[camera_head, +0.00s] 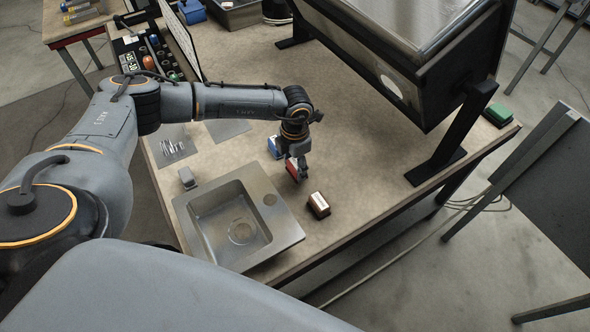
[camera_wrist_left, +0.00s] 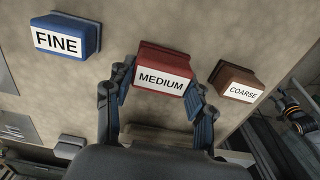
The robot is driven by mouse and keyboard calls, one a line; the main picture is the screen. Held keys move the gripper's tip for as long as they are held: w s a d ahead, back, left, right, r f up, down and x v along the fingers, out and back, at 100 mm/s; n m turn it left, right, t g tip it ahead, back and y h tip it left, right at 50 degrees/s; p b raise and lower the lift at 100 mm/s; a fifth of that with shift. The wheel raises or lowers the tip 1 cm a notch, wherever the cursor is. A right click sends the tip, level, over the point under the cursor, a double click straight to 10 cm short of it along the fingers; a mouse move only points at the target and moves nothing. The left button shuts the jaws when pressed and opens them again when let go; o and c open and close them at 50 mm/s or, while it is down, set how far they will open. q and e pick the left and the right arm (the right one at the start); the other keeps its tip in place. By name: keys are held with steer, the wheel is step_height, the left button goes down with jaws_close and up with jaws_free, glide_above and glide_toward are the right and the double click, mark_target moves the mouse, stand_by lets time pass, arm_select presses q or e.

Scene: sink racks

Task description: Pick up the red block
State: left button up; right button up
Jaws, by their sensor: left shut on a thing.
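The red block (camera_head: 292,169) is at the tip of my left gripper (camera_head: 298,158) in the head view, behind the sink. In the left wrist view the red block (camera_wrist_left: 163,68) carries a white label reading "MEDIUM". The fingers of my left gripper (camera_wrist_left: 158,92) are on both sides of it, shut on it. I cannot tell whether the block is touching the table.
A blue block (camera_wrist_left: 66,36) labelled "FINE" and a brown block (camera_wrist_left: 240,83) labelled "COARSE" stand on either side. A steel sink (camera_head: 280,214) is set into the table nearby. A large framed panel (camera_head: 400,50) stands behind.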

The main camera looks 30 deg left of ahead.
arm_select(q)
steer(key=s+a+r+b, duration=0.1)
steer(key=s+a+r, duration=0.1)
steer(key=s+r, duration=0.1)
steer(key=s+a+r+b, duration=0.1)
steer(key=s+a+r, duration=0.1)
steer(key=s+r, duration=0.1)
steer(key=s+a+r+b, duration=0.1)
steer(key=s+a+r, duration=0.1)
steer(key=s, duration=0.3)
steer(key=shift+s+a+r+b, duration=0.1)
steer(key=shift+a+r+b, duration=0.1)
steer(key=shift+r, duration=0.25)
steer(key=shift+s+a+r+b, duration=0.1)
steer(key=shift+r+b, duration=0.05)
steer(key=shift+r, duration=0.3)
steer(key=shift+s+a+r, duration=0.25)
steer(key=shift+s+r, duration=0.05)
steer(key=shift+s, duration=0.1)
steer(key=o, duration=0.5)
steer(key=c, duration=0.3)
steer(key=shift+d, duration=0.1)
